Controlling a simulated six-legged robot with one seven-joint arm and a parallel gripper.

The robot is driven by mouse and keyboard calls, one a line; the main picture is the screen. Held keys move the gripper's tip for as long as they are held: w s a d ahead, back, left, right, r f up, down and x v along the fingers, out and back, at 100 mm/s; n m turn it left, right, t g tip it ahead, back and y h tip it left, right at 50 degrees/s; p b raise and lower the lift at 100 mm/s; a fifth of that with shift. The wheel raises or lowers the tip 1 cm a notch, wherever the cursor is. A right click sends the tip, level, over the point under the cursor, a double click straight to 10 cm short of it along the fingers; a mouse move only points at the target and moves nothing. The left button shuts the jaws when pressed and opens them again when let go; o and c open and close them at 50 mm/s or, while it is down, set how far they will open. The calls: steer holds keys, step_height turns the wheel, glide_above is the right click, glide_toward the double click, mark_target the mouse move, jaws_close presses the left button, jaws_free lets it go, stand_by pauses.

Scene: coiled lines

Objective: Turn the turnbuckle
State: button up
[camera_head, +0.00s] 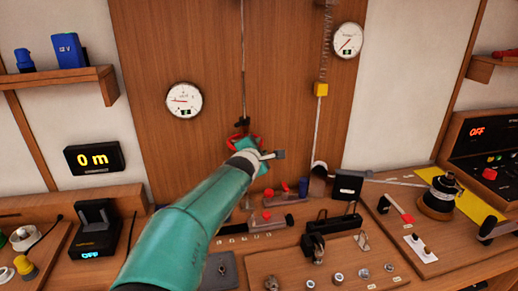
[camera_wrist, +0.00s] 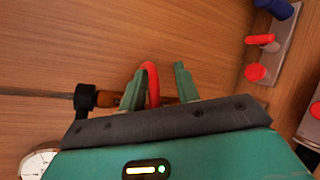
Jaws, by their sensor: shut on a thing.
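The turnbuckle hangs in line with a thin vertical cable on the wooden wall panel. In the head view its black upper fitting (camera_head: 242,122) shows above my gripper (camera_head: 246,145), and part of its red ring (camera_head: 257,139) shows around the teal fingers. In the wrist view the turnbuckle lies sideways, with a black end (camera_wrist: 85,97) at left, an orange-brown body and the red ring (camera_wrist: 152,84) between the two green fingers of my gripper (camera_wrist: 158,88). My gripper is shut on the red ring. The turnbuckle's lower end is hidden by my arm in the head view.
A round gauge (camera_head: 184,100) hangs left of the cable. A second gauge (camera_head: 347,40) is by a spring line with a yellow block (camera_head: 321,90). Below, the bench carries several small parts, a black bracket (camera_head: 348,186) and a winch drum (camera_head: 440,196). A display (camera_head: 93,158) reads 0 m.

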steer(key=shift+s+d+f+g, duration=0.1)
steer(key=shift+d+f+g, duration=0.15)
steer(key=shift+f, duration=0.5)
steer(key=o, duration=0.5)
steer(key=shift+a+f, duration=0.1)
